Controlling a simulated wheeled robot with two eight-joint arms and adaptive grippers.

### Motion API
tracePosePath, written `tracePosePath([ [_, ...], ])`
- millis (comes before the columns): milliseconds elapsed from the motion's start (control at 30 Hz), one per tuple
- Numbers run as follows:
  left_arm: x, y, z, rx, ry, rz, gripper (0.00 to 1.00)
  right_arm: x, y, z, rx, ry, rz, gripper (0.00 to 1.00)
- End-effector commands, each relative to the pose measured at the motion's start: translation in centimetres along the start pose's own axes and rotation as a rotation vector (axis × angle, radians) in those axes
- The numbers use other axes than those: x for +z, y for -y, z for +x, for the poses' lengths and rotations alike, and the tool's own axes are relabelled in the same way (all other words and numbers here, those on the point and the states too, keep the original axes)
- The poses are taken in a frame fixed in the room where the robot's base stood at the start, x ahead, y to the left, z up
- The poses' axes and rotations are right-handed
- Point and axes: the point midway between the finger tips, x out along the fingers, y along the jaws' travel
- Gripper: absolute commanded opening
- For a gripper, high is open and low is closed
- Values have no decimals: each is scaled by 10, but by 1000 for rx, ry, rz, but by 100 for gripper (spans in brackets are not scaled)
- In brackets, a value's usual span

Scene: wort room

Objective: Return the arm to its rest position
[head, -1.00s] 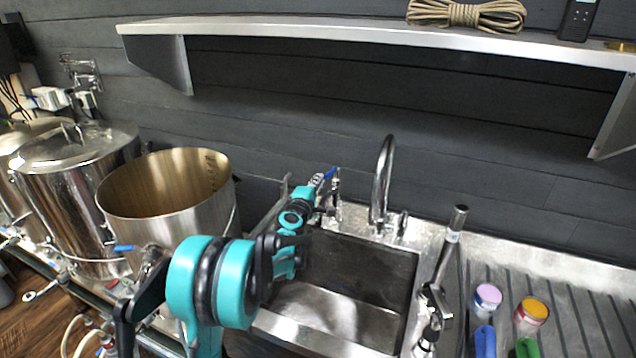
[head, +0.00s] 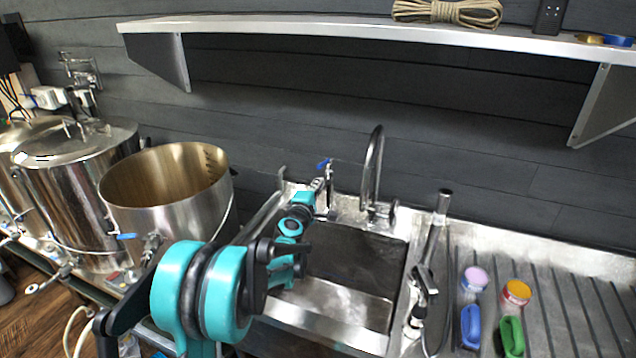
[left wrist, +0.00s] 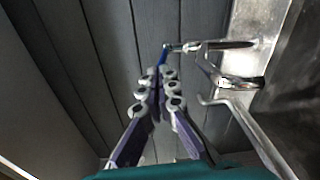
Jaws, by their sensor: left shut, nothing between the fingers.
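My left arm with teal joints reaches in from the bottom left in the head view. Its gripper (head: 317,186) is beyond the sink's back left corner, close to a small tap with a blue lever (head: 323,164). In the left wrist view, the fingers (left wrist: 162,72) are together with nothing between them. The blue lever (left wrist: 163,55) shows just beyond the fingertips; I cannot tell whether they touch. My right gripper is in neither view.
A steel sink (head: 345,318) with a curved faucet (head: 373,160) lies below the arm. An open kettle (head: 165,210) stands left. A sprayer (head: 432,250) and two capped brushes or bottles (head: 471,320) are right. A shelf (head: 330,27) runs above.

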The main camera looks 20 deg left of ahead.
Motion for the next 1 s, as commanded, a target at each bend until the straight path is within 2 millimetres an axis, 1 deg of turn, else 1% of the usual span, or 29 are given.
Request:
tracePosePath([
  [200,3,0,-5,-1,0,3,0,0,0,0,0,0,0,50],
  [267,9,-3,-8,-8,11,24,0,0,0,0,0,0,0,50],
  [367,33,-9,-25,-38,60,115,0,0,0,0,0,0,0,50],
  [433,59,-13,-46,-75,118,224,0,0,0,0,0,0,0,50],
  [467,72,-13,-58,-95,148,281,0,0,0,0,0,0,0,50],
  [500,88,-12,-75,-123,189,361,0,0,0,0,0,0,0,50],
  [567,110,-8,-104,-168,254,487,0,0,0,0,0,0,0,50],
  [600,122,-3,-124,-199,296,571,0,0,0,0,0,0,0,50],
  [667,138,6,-155,-246,358,695,0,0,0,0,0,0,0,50],
  [700,145,14,-177,-278,398,777,0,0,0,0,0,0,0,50],
  [767,153,28,-210,-327,456,900,0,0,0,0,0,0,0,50],
  [800,156,38,-233,-361,495,980,0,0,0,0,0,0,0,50],
  [833,156,46,-250,-386,523,1042,0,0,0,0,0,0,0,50],
  [867,156,54,-266,-413,550,1101,0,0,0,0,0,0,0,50],
  [900,154,65,-289,-448,585,1179,0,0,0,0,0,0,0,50],
  [967,147,81,-320,-499,632,1290,0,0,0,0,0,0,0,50],
  [1000,142,91,-338,-532,661,1357,0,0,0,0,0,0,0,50],
])
